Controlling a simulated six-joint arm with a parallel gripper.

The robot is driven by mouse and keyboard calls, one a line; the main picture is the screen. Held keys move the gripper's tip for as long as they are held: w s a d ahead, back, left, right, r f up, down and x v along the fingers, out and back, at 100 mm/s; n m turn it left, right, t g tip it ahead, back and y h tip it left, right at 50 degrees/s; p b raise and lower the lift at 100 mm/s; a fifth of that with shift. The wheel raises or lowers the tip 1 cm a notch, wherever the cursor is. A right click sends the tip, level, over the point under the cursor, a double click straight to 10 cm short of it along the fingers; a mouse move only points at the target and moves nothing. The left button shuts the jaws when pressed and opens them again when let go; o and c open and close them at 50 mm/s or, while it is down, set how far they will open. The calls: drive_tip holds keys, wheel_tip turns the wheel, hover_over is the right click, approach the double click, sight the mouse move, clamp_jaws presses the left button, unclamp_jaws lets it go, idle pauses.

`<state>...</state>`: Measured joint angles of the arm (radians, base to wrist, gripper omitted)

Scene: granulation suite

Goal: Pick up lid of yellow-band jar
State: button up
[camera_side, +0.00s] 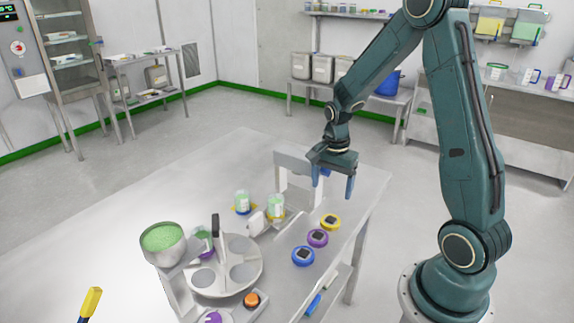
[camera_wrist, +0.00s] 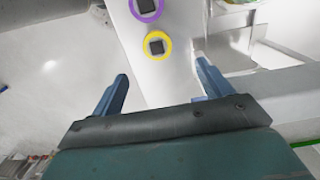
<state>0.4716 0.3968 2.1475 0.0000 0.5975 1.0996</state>
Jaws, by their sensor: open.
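The yellow-ringed lid (camera_side: 330,222) lies flat on the table, farthest back in a row of three lids, with a dark square knob on top. It also shows in the wrist view (camera_wrist: 157,46), ahead of and roughly centred between my fingertips. My gripper (camera_side: 335,183) is open and empty, above the table and apart from the lid; its two blue fingers show in the wrist view (camera_wrist: 161,70). A jar of green granules with what looks like a yellow band (camera_side: 276,207) stands left of the lids, without a lid.
A purple-ringed lid (camera_side: 317,239) and a blue-ringed lid (camera_side: 303,256) lie close by. A blue-band jar (camera_side: 242,203) stands beside the yellow one. A grey upright panel (camera_side: 290,165) stands behind. A round turntable (camera_side: 240,272) and a granule-filled hopper (camera_side: 163,238) are at left.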

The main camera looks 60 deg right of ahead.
hover_over(331, 219)
drive_tip(key=shift+w+f, duration=0.2)
drive_tip(key=shift+f, duration=1.2)
drive_tip(key=shift+w+f, duration=0.15)
drive_tip(key=shift+f, duration=1.2)
drive_tip(key=shift+s+f, duration=0.15)
drive_tip(key=shift+f, duration=1.15)
drive_tip(key=shift+s+f, duration=0.15)
drive_tip(key=shift+f, duration=1.15)
drive_tip(key=c, duration=1)
